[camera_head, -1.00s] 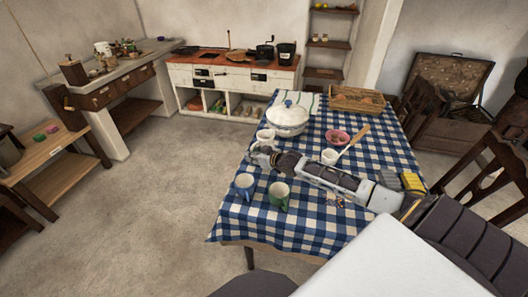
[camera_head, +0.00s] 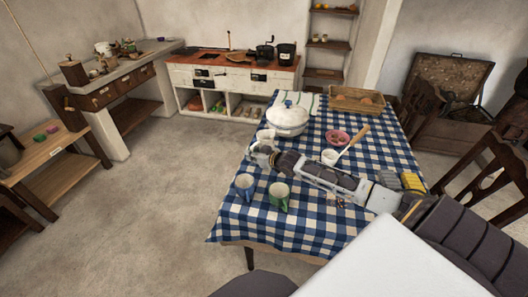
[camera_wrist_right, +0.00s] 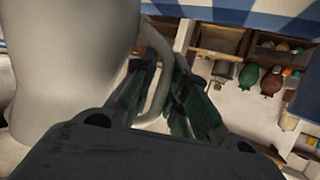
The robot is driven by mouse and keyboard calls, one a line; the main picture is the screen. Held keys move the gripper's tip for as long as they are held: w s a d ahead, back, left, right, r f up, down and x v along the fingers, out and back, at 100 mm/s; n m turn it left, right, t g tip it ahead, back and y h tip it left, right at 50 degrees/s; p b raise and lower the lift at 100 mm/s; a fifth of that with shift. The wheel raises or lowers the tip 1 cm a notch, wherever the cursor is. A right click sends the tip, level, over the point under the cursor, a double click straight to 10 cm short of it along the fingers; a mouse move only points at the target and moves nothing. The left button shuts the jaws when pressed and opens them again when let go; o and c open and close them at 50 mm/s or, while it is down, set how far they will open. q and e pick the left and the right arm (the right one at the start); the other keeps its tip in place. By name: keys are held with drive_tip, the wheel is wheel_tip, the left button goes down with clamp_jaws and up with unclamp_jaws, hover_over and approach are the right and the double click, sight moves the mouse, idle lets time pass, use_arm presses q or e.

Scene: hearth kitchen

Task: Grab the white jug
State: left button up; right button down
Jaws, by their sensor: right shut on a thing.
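The white jug (camera_head: 265,136) is at the left edge of the checked table, just in front of the lidded white tureen. My right gripper (camera_head: 262,151) is at its near side and partly covers it. In the right wrist view the jug's pale body (camera_wrist_right: 65,60) fills the left side. There the fingers of my right gripper (camera_wrist_right: 165,90) are shut on the jug's curved handle (camera_wrist_right: 162,68). The jug looks about upright; I cannot tell whether its base touches the cloth. My left gripper is not in view.
The white tureen (camera_head: 288,120) stands close behind the jug. Open floor lies left of the table.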

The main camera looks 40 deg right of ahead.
drive_tip(key=shift+f, duration=0.1)
drive_tip(key=shift+r, duration=0.3)
idle(0.4)
drive_tip(key=shift+r+p, duration=0.35)
drive_tip(key=shift+r, duration=4.45)
drive_tip(key=shift+w, duration=0.1)
